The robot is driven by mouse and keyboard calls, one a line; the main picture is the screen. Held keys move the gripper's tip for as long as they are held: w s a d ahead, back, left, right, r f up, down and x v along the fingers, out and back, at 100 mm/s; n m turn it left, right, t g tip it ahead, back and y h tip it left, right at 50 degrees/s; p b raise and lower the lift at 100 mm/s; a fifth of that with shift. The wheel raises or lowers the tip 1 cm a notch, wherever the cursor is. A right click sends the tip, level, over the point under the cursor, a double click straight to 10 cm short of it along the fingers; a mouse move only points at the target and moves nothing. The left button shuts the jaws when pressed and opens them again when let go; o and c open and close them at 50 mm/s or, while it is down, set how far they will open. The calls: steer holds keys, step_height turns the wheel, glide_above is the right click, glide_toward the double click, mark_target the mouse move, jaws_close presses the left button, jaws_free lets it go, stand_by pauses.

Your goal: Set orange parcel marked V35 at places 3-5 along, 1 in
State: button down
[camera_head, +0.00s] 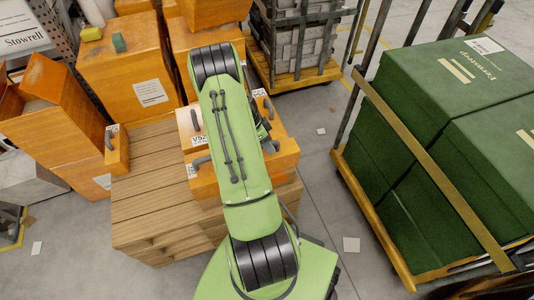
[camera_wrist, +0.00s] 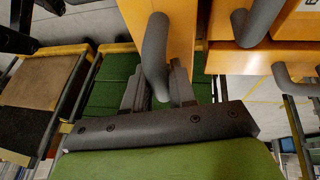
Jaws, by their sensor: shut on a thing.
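In the wrist view my gripper (camera_wrist: 158,84) is shut on the grey handle of an orange parcel (camera_wrist: 180,30). I cannot read a marking on this parcel there. In the head view my green arm hides my gripper and much of the orange parcels (camera_head: 285,155) beneath it. A label there seems to begin with V5, but is hard to read. These parcels are over the right part of a slatted wooden pallet (camera_head: 145,190). Whether the held one touches the others I cannot tell. Another small orange parcel (camera_head: 117,158) with a handle sits at the pallet's left edge.
Large orange boxes (camera_head: 125,65) crowd the back and left. A trolley with green boxes (camera_head: 450,90) stands at the right. A caged trolley with grey goods (camera_head: 300,50) is behind. The pallet's front left boards are bare, and clear floor (camera_head: 325,190) lies right of it.

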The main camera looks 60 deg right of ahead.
step_height(320, 180, down, 4)
steer(key=shift+f+b, duration=0.1)
steer(key=shift+b, duration=0.35)
steer(key=c, duration=0.9)
jaws_free()
steer(key=p+v, duration=0.2)
steer(key=v, duration=1)
steer(key=shift+p, duration=0.4)
